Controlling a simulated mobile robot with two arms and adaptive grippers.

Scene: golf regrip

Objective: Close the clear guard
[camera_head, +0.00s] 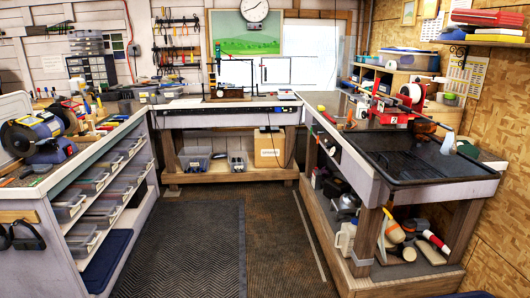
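I cannot make out a clear guard for certain at this size. A blue and grey bench grinder (36,132) with dark wheels stands on the left bench; whether a clear guard is on it does not show. A red machine (398,104) with a round white-faced part stands on the right bench, and no clear guard can be told on it either. Neither my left gripper nor my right gripper is in view.
Benches line the left (24,192), back (225,103) and right (447,190) sides. A black tray (425,158) covers much of the right bench. Dark floor mats (183,250) lie between the benches, with open floor there. A cardboard box (268,149) sits under the back bench.

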